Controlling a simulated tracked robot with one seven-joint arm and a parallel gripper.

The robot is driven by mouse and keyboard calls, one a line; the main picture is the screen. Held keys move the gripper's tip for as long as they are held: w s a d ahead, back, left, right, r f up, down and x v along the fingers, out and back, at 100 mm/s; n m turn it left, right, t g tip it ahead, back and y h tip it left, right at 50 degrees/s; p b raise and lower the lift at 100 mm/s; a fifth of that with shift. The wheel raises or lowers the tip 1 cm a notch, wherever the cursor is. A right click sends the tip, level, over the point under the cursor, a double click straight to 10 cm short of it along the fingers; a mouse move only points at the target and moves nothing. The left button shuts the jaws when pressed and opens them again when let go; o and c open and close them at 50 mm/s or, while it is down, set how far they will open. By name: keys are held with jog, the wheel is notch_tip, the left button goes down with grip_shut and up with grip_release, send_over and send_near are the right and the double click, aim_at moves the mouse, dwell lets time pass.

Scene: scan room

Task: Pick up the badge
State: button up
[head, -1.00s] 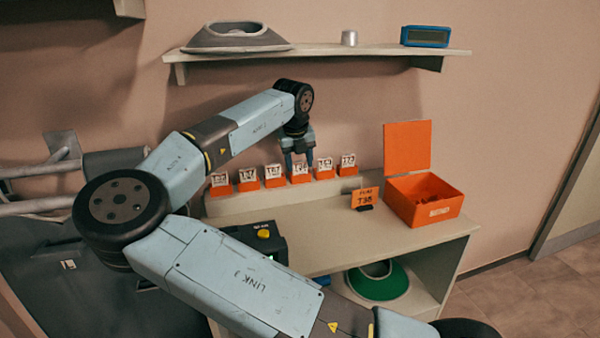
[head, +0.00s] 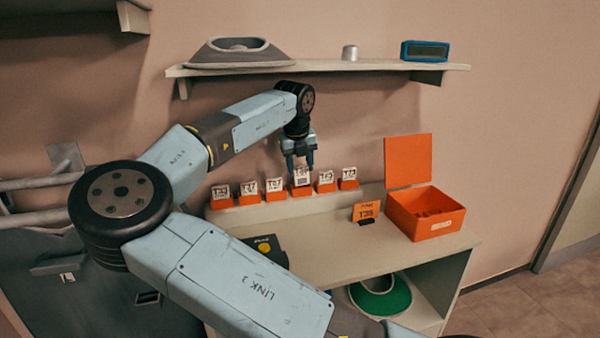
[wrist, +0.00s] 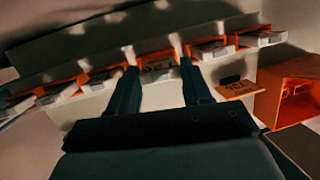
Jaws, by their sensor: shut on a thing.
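Several white badges with dark print stand in a row of orange holders along the back ledge. My gripper (head: 301,166) is shut on one badge (head: 302,177), the third from the right. This badge stands slightly higher than its neighbours, just above its orange holder (head: 302,191). I cannot tell whether its lower edge is clear of the holder. In the wrist view the held badge (wrist: 158,68) shows between my two fingertips (wrist: 159,76). Its print is too small to read surely. An orange card (head: 366,211) on the desk reads T38.
An open orange box (head: 424,223) with its lid up stands on the desk's right. Badges stand close on both sides of my gripper. A shelf (head: 330,67) hangs above, bearing a blue device (head: 425,51). The desk's middle (head: 330,243) is clear.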

jog(key=s+d, duration=0.1)
jog(key=s, duration=0.5)
jog(key=s+d, duration=0.1)
jog(key=s, duration=0.4)
jog(key=s+d, duration=0.1)
jog(key=s, duration=0.5)
jog(key=shift+s+d+r, duration=0.25)
jog(key=shift+s+d, duration=0.05)
jog(key=shift+s, duration=0.05)
